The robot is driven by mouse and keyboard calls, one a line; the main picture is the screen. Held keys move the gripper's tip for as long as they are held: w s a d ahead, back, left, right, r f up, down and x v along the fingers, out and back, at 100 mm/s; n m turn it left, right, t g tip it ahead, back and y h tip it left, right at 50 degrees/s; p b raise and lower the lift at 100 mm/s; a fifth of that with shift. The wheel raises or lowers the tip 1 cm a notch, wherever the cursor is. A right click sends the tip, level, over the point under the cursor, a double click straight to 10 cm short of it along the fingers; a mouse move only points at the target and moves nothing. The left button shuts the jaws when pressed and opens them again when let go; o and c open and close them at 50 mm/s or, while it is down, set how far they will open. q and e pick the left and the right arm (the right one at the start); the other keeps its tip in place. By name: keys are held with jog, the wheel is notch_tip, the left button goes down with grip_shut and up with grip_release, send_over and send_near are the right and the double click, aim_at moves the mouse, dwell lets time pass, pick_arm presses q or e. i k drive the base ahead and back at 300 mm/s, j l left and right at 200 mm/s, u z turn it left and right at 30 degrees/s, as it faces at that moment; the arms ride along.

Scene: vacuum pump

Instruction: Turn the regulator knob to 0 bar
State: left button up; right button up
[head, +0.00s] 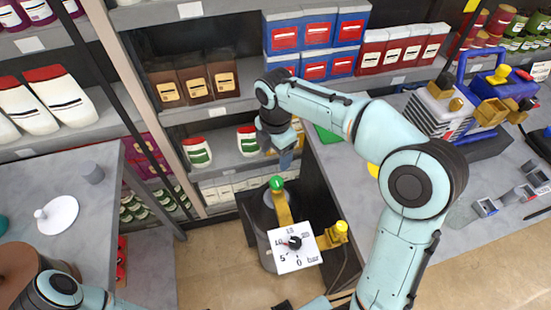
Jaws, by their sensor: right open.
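The regulator knob (294,243) is a small dark knob with a red mark, in the middle of a white dial plate (284,265). The plate carries printed numbers, with 0 and "bar" at its lower edge. The knob is too small to read its setting surely. The plate sits in front of a grey cylindrical pump (267,259) with yellow fittings and a green-topped part (276,183). My right gripper (286,160) is open and empty, pointing down, above and behind the knob and apart from it. My left arm shows at the bottom left, but its gripper is not visible.
Shelves with bags and boxes (315,33) stand behind. A grey table (100,240) is at the left. A grey workbench (335,165) with tools and a blue-handled machine is at the right. A yellow fitting (338,231) sticks out right of the dial.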

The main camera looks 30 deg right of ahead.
aim_at(294, 243)
jog(key=k, duration=1)
